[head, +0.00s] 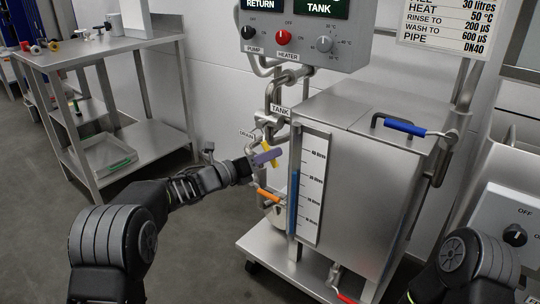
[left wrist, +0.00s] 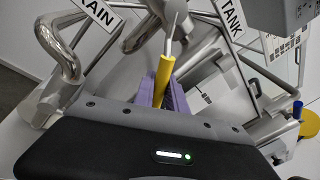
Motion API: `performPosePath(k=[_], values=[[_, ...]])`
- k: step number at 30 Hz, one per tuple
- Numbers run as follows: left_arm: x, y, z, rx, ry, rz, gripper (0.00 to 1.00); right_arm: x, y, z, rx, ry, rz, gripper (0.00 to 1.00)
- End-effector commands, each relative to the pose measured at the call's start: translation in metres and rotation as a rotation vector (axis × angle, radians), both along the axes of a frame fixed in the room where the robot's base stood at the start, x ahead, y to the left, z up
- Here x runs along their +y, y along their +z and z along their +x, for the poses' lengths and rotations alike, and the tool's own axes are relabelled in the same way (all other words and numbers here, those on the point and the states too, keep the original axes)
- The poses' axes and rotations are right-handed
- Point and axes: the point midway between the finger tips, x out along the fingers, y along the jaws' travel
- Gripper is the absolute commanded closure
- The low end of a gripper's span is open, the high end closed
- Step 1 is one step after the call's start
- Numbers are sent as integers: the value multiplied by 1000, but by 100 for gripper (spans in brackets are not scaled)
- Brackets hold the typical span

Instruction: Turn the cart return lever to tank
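A yellow lever (head: 273,138) sits on the pipework between the DRAIN label (head: 247,134) and the TANK label (head: 279,110). It also shows in the left wrist view (left wrist: 164,76), lying between the purple fingers, with its metal stem toward the top of the picture. My left gripper (head: 265,157) is at the lever, its purple fingers close together on either side of it. It looks shut on the lever; the finger faces are partly hidden. The TANK label (left wrist: 231,16) is right of the lever in the wrist view, the DRAIN label (left wrist: 97,12) left. My right gripper is out of view.
An orange lever (head: 268,195) is just below my left gripper. The steel tank (head: 375,160) with its level scale stands close on the right. The control box (head: 305,40) hangs above. A steel table (head: 105,45) stands at left; floor between is clear.

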Motion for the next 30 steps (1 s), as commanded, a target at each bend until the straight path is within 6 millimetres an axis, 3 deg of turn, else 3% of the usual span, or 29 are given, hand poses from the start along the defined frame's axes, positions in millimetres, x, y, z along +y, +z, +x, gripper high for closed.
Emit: performPosePath(k=[5, 30], values=[[0, 0, 0, 0, 0, 0, 100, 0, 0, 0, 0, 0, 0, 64], [0, 0, 0, 0, 0, 0, 100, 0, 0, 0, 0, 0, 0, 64]])
